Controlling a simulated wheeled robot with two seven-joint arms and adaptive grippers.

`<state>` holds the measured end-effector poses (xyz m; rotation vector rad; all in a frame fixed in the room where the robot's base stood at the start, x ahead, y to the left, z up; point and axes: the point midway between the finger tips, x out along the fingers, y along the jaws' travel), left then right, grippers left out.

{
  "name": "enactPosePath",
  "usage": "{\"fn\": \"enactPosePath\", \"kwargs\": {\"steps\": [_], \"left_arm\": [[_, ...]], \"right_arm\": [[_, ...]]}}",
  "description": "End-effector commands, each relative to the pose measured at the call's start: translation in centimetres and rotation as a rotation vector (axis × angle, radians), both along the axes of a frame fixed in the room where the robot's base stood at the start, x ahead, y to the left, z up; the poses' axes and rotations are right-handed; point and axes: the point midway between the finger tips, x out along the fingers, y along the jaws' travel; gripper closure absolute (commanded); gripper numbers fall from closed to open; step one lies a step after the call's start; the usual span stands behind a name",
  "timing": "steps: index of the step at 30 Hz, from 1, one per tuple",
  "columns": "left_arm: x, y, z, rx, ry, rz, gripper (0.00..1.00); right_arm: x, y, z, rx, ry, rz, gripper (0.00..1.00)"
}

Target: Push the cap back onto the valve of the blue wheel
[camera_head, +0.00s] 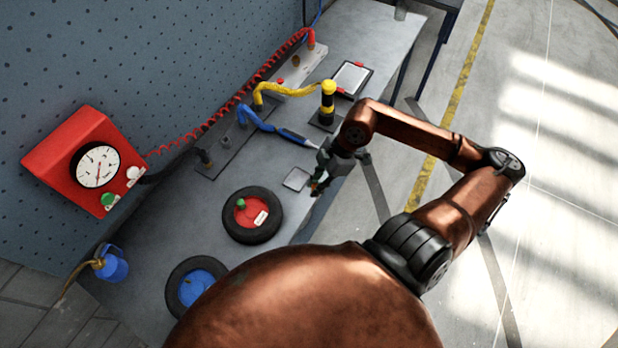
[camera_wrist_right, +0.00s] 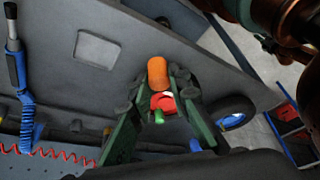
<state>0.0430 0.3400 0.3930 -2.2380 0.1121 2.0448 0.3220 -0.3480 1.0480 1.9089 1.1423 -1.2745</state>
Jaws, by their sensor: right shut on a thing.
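My right gripper (camera_head: 320,178) is above the bench's right edge, to the upper right of the wheels. In the right wrist view, the gripper (camera_wrist_right: 156,82) is shut on an orange cylindrical cap (camera_wrist_right: 157,70), held between its fingertips. The blue wheel (camera_head: 193,288), a black tyre with a blue hub, lies at the bench's near end, partly hidden by my body. It also shows at the right in the wrist view (camera_wrist_right: 234,121), apart from the cap. I cannot make out its valve. My left gripper is in neither view.
A red-hubbed wheel (camera_head: 259,220) with a green cap (camera_head: 241,203) lies between gripper and blue wheel. A red gauge box (camera_head: 66,139) is at the left. A blue coiled hose tool (camera_head: 290,136) and yellow hose (camera_head: 288,90) lie farther back. A square pad (camera_head: 297,179) lies beside the gripper.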

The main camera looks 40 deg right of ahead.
Motion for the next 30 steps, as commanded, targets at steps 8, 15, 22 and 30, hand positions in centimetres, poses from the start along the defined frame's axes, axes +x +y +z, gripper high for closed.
{"fn": "enactPosePath", "kwargs": {"steps": [8,15,22,30], "left_arm": [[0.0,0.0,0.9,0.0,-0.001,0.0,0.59],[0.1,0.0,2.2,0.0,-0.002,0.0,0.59],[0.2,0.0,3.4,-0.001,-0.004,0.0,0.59],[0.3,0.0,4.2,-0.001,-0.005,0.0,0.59]], "right_arm": [[-0.8,0.2,1.4,-0.001,0.0,0.0,0.96],[-0.8,0.2,2.8,0.0,-0.001,0.0,0.96],[-0.8,0.2,4.1,0.0,-0.001,0.0,0.96],[-0.8,0.2,4.9,-0.001,0.0,-0.001,0.96]]}}
